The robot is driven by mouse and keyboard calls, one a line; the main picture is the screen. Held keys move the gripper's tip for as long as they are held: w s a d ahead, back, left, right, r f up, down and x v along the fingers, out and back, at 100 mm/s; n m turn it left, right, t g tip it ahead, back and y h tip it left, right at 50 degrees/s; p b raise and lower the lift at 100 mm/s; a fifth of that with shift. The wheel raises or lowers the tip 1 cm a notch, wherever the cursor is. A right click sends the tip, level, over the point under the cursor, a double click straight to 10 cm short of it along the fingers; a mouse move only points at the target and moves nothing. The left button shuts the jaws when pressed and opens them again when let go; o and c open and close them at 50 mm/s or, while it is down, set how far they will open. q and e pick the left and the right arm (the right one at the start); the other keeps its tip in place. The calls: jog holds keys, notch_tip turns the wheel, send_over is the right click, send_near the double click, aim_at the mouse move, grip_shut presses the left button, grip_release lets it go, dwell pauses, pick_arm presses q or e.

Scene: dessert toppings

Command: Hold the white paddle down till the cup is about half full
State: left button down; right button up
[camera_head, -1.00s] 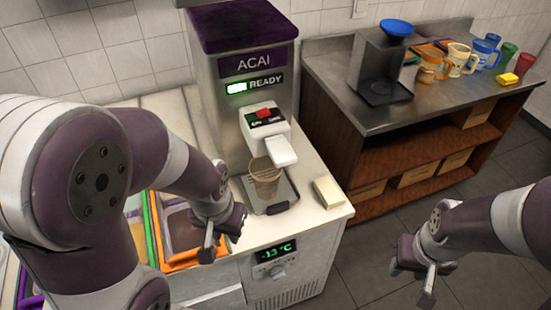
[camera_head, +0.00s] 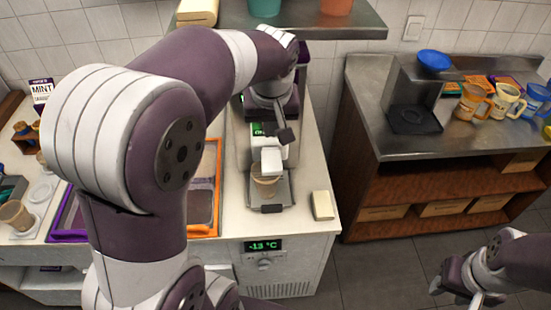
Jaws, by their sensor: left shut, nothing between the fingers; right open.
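The white paddle (camera_head: 272,162) juts from the front of the acai machine, above a clear brownish cup (camera_head: 265,184). The cup stands upright on the drip tray (camera_head: 270,207). Its upper part is partly hidden by the paddle, and I cannot tell its fill level. My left gripper (camera_head: 284,133) is shut and empty, pointing down over the machine's head just behind the paddle. It appears apart from the paddle, but contact is hard to judge. My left arm hides much of the machine. My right gripper (camera_head: 462,294) is open and empty at the lower right, away from the counter.
A pale block (camera_head: 322,205) lies on the counter right of the drip tray. Topping bins (camera_head: 204,185) and small cups are at the left. A steel side table (camera_head: 375,100) with mugs stands at the right. A shelf (camera_head: 330,25) hangs above.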

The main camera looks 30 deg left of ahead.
pick_arm(q)
jog(key=p, duration=0.4)
send_near(272, 166)
jog(key=x, duration=0.5)
jog(key=shift+w+a+f, duration=0.1)
jog(key=shift+w+f, duration=0.1)
jog(key=shift+f, duration=0.55)
pick_arm(e)
jog(key=r, duration=0.3)
jog(key=shift+d+r, duration=0.2)
jog(key=shift+r, duration=0.05)
